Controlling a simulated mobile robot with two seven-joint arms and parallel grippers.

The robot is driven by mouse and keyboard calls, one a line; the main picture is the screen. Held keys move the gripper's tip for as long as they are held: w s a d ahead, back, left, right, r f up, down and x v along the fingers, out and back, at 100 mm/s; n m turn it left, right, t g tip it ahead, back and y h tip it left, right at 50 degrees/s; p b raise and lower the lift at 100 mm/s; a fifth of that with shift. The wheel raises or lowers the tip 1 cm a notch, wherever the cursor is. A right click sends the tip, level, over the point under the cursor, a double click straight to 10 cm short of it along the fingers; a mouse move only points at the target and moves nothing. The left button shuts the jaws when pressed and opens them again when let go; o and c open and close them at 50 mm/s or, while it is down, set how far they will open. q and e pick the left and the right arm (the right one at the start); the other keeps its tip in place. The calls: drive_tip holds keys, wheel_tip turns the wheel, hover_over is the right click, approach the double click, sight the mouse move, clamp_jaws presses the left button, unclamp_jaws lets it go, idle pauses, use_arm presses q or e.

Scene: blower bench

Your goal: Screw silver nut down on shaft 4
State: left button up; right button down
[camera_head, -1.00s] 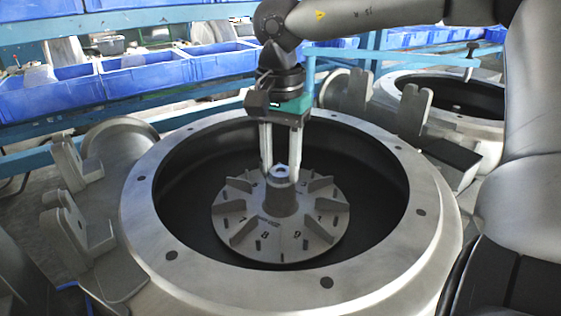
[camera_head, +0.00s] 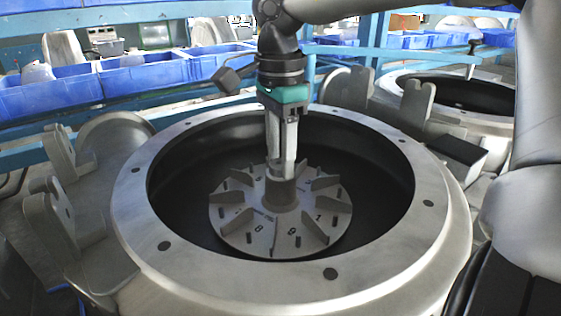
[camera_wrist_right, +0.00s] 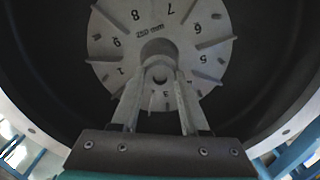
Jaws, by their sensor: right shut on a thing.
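A grey bladed wheel with printed numbers (camera_head: 240,232) lies inside the round housing, and it also shows in the right wrist view (camera_wrist_right: 215,30). Its central hub (camera_head: 281,192) stands upright. My right gripper (camera_head: 280,172) points straight down onto the hub top, its fingers nearly in line with the head view. In the right wrist view the fingertips (camera_wrist_right: 160,72) close in on the small silver nut (camera_wrist_right: 160,76) at the hub centre. The gripper is shut on this nut, which the fingers mostly hide in the head view. I cannot read a shaft number. My left gripper is not in view.
The wide metal housing rim (camera_head: 140,225) with bolt holes surrounds the wheel and my fingers. A second housing (camera_head: 490,122) stands at the back right. Blue bins (camera_head: 125,78) line the back left. The dark cavity around the wheel is clear.

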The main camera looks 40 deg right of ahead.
drive_tip(key=m+b, duration=0.1)
drive_tip(key=m, duration=0.3)
drive_tip(key=shift+f+m+b, duration=0.1)
drive_tip(key=shift+m+b, duration=0.2)
drive_tip(key=m+b, duration=0.1)
drive_tip(key=m, duration=0.3)
drive_tip(key=shift+m+b, duration=0.35)
drive_tip(key=shift+m, duration=0.05)
drive_tip(key=m+b, duration=0.1)
drive_tip(key=m, duration=0.4)
drive_tip(key=shift+b, duration=0.3)
drive_tip(key=m, duration=0.3)
drive_tip(key=shift+m+b, duration=0.4)
drive_tip(key=c, duration=0.7)
unclamp_jaws()
drive_tip(key=shift+c, duration=0.2)
